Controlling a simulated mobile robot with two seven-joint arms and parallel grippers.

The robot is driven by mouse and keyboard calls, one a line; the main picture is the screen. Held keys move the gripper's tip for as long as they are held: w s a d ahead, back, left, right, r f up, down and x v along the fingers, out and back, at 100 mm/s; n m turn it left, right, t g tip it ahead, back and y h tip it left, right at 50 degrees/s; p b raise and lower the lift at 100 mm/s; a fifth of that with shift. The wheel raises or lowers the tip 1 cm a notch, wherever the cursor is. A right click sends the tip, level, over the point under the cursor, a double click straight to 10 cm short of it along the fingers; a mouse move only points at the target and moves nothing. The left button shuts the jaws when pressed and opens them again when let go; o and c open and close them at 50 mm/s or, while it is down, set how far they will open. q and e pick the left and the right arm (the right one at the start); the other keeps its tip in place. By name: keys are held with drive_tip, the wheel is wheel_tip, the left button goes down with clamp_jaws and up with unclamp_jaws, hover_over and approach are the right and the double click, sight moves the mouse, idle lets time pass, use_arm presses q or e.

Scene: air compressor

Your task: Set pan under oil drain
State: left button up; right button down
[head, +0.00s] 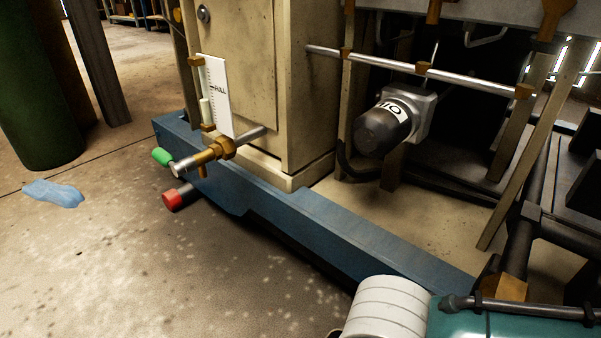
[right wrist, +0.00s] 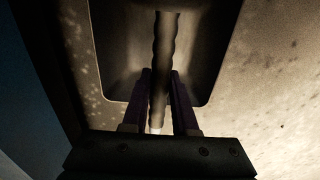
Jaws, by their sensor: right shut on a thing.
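In the head view the oil drain is a brass valve (head: 217,150) with a green-tipped lever (head: 162,157), low on the beige cabinet's corner, below a gauge marked FULL. A red-capped pipe end (head: 174,199) sits beneath it near the floor. The pan (right wrist: 196,62) shows only in the right wrist view, as a pale tray with rounded corners. My right gripper (right wrist: 160,74) is shut on its dark bar-like handle (right wrist: 165,45), which runs between the two fingers. The far end of the pan is cut off by the frame. My left gripper is not in view.
The blue base beam (head: 330,232) runs along the compressor. A green drum (head: 40,90) and a light blue cloth-like item (head: 53,194) are at left. A white ribbed cylinder (head: 385,308) and teal housing (head: 510,325) fill the lower right. The floor before the valve is clear.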

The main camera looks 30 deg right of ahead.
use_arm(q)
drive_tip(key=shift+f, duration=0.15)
use_arm(e)
drive_tip(key=shift+w+f, duration=0.1)
drive_tip(key=shift+f, duration=0.1)
drive_tip(key=c, duration=1.2)
unclamp_jaws()
drive_tip(key=shift+f, duration=0.2)
drive_tip(key=o, duration=0.5)
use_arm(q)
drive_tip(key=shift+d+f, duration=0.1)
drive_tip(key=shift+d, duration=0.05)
use_arm(e)
drive_tip(key=shift+r, duration=0.1)
